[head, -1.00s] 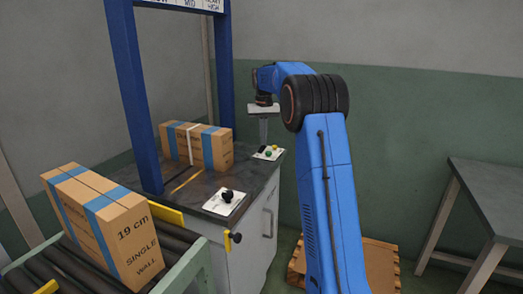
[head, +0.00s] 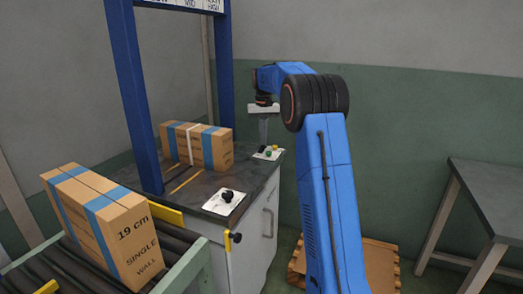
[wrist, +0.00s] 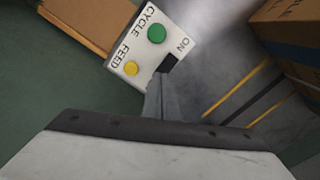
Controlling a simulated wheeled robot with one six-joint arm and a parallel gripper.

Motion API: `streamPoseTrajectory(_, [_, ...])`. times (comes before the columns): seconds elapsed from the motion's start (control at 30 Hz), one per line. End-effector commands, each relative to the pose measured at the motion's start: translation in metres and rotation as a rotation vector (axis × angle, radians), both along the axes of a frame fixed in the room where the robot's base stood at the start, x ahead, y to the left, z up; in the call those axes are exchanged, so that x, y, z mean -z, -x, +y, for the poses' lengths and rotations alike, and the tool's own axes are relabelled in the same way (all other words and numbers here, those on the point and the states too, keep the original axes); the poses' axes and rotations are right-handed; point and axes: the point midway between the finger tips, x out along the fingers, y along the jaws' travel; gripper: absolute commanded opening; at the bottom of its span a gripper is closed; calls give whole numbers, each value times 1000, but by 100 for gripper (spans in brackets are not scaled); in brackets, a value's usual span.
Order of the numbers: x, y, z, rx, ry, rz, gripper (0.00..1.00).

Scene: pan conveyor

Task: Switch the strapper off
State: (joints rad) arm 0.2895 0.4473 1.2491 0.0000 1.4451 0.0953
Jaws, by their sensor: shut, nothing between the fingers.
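The strapper is a dark-topped cabinet (head: 252,196) with a blue arch (head: 136,95) over it. A white panel (head: 267,153) at its far right corner also shows in the wrist view (wrist: 137,68). The panel has a green button (wrist: 157,34) by the word CYCLE, a yellow button (wrist: 131,68) by FEED, and a black switch (wrist: 168,63) by ON. My gripper (head: 264,143) is shut and empty, pointing down over the panel. In the wrist view its fingertips (wrist: 162,80) are at the switch and hide part of it. I cannot tell whether they touch.
A strapped box (head: 215,150) stands on the cabinet under the arch. Another box (head: 124,235) labelled 19 cm stands on the roller conveyor (head: 70,262). A white plate with a black knob (head: 226,196) is on the near edge. A grey table (head: 495,190) is at right.

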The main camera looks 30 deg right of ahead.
Motion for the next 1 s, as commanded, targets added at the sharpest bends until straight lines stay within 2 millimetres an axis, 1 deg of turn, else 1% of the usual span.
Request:
streamPoseTrajectory(0.43, [1,0,0,0,0,0,0])
streamPoseTrajectory(1.0, [7,0,0,0,0,0,0])
